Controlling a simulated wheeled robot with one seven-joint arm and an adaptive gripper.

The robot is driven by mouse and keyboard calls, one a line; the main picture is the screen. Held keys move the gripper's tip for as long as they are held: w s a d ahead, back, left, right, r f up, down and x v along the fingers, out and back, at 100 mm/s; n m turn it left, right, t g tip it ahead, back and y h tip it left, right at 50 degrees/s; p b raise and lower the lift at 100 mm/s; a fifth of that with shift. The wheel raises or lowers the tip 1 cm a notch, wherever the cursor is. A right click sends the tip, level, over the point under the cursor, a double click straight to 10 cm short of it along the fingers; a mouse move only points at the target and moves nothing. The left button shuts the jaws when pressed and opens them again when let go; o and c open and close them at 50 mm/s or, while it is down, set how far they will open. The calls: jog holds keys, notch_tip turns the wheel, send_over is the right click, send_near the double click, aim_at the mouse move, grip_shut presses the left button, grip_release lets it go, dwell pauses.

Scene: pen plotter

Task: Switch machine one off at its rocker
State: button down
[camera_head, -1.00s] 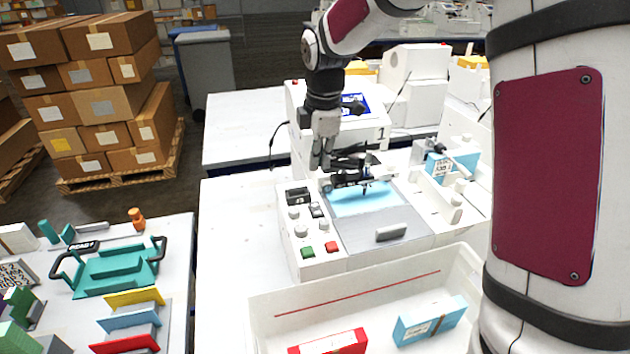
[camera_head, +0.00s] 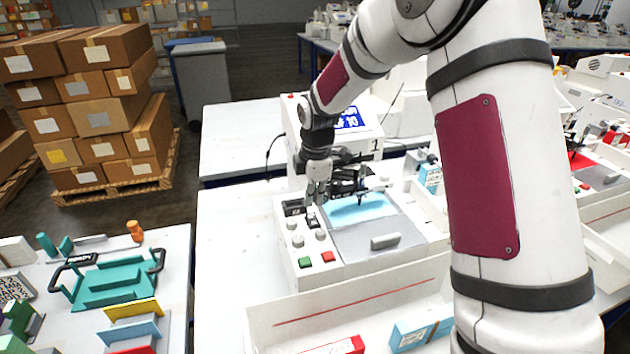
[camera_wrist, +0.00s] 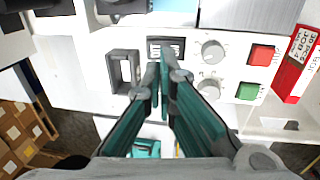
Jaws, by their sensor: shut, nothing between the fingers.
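Machine one (camera_head: 340,270), a white plotter with a "1" on its rear housing, stands on a white table in the head view. My gripper (camera_head: 315,201) points down over the panel from behind.
The pen carriage (camera_head: 360,190) spans the blue sheet (camera_head: 358,209). A white tray (camera_head: 275,322) stands in front.

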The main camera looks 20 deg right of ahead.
aim_at(314, 222)
jog(key=f, duration=0.5)
jog(key=shift+w+p, duration=0.35)
jog(key=shift+w+f+b, duration=0.25)
jog(key=shift+f+b, duration=0.15)
jog(key=shift+s, duration=0.2)
jog(key=shift+s+p, duration=0.6)
jog(key=shift+s, duration=0.2)
